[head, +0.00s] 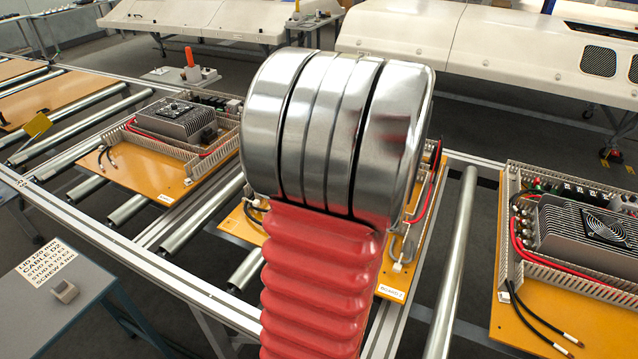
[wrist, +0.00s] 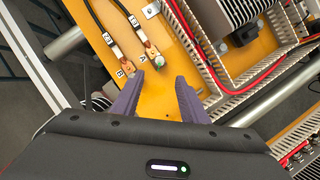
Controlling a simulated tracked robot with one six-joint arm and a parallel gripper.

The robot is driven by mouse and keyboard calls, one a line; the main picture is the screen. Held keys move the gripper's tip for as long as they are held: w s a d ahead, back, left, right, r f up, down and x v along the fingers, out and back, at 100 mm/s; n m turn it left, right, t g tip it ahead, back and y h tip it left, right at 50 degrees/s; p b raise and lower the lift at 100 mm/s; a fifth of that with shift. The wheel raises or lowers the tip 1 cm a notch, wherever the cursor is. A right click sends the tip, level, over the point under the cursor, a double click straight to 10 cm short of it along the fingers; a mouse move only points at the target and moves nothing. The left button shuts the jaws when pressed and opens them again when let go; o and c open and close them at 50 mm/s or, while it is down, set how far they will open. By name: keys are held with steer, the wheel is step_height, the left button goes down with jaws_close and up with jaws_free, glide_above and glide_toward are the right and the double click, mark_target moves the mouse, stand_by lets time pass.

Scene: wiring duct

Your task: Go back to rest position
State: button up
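My gripper (wrist: 160,92) shows in the wrist view with its two purple fingers spread apart and nothing between them. It is over the orange board (wrist: 172,104), close to two copper-coloured terminals. The terminal marked B (wrist: 127,68) is on the left and the terminal marked A (wrist: 151,52) is on the right, and a dark cable runs to each. A small pale green-white piece (wrist: 160,62) sits at terminal A. Whether the fingertips touch the board, I cannot tell. In the head view my arm hides the gripper and most of the middle board (head: 389,292).
Slotted wiring duct (wrist: 188,40) and a red cable (wrist: 260,78) lie right of the gripper. In the head view, other boards stand left (head: 150,182) and right (head: 540,300) on the roller conveyor (head: 203,215). A grey side table (head: 50,320) is at lower left.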

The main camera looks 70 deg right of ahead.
stand_by(0.4)
steer(key=w+a+r+n+t, duration=0.1)
steer(key=w+a+r+n, duration=0.4)
steer(key=w+n, duration=0.4)
steer(key=w+a+r+n+t, duration=0.1)
steer(key=w+a+r+n, duration=0.2)
steer(key=w+a+n, duration=0.55)
steer(key=w+a+r+n+t, duration=0.1)
steer(key=w+a+r+n, duration=0.35)
steer(key=w, duration=0.65)
steer(key=s+a+r+n+y, duration=0.1)
steer(key=a+n+y, duration=0.2)
steer(key=a+n, duration=1.8)
steer(key=s+a+f+n, duration=0.1)
steer(key=s+a, duration=0.4)
steer(key=a, duration=0.7)
steer(key=shift+s+f+n+g, duration=0.15)
steer(key=shift+s+n+g, duration=0.2)
steer(key=shift+n, duration=0.35)
